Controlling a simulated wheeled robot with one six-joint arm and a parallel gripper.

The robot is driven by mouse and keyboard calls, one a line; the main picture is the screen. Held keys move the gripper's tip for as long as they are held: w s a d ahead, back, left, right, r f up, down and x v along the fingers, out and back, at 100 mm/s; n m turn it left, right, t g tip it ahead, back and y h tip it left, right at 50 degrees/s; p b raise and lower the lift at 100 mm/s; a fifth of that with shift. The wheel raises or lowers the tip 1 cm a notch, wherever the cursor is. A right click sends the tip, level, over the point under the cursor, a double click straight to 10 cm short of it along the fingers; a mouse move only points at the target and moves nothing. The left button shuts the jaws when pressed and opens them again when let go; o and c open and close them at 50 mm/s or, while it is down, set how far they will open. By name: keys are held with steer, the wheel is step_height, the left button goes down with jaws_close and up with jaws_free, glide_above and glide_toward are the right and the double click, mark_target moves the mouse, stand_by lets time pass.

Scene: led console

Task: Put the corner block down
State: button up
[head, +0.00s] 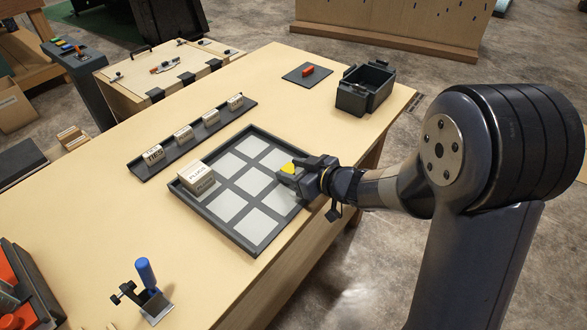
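A small yellow block (288,168), which I take as the corner block, shows at the tips of my gripper (287,174). My gripper appears shut on it, low over the right-hand corner cell of the dark-framed grid tray (216,225). The fingers hide part of the block and most of that cell. I cannot tell whether the block touches the tray. A cream labelled box (196,175) stands in the tray's left corner cell. The other pale cells in view look empty.
A dark rail (162,165) with several labelled blocks lies behind the tray. A black bin (365,88) and a dark pad (297,77) with a red piece (308,71) are farther back. A blue-handled fixture (148,280) stands at the front left. The table (130,215) is bare between them.

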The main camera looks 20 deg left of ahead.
steer(key=shift+o, duration=0.8)
steer(key=shift+r, duration=0.3)
steer(key=p+v, duration=0.2)
steer(key=v, duration=1)
steer(key=shift+f, duration=0.2)
steer(key=b+x, duration=0.2)
steer(key=x, duration=1)
steer(key=shift+r, duration=0.25)
steer(key=shift+r+p, duration=0.4)
steer(key=shift+r, duration=0.35)
